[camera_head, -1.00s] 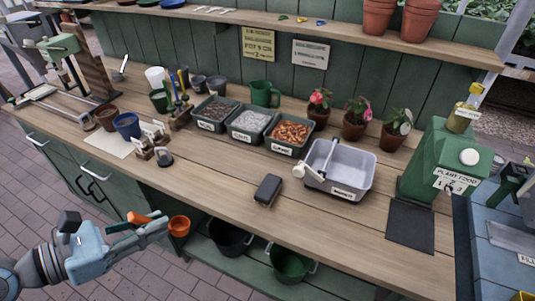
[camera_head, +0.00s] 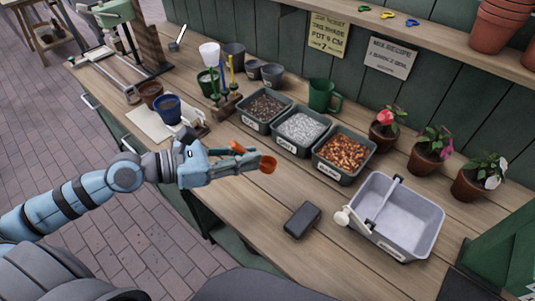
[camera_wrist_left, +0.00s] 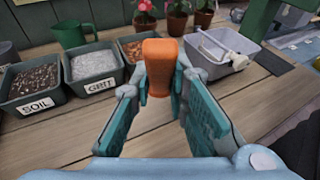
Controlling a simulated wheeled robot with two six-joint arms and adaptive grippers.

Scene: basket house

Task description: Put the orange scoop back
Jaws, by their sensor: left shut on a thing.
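The orange scoop (camera_head: 267,164) is in my left gripper (camera_head: 250,160), above the bench's front part. In the left wrist view its orange handle (camera_wrist_left: 160,68) stands between the two fingers of my left gripper (camera_wrist_left: 160,100), which is shut on it. In the head view the scoop's round cup points right, toward the bins. The soil bin (camera_head: 265,108), the grit bin (camera_head: 302,131) and a third bin of orange-brown chips (camera_head: 343,154) stand in a row behind it. My right gripper is not in view.
A grey tub (camera_head: 405,222) with a white-ended tool across it stands at the right. A dark box (camera_head: 302,220) lies on the bench (camera_head: 262,205). A blue pot (camera_head: 168,110) and small tools stand left. Potted flowers (camera_head: 430,150) line the back.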

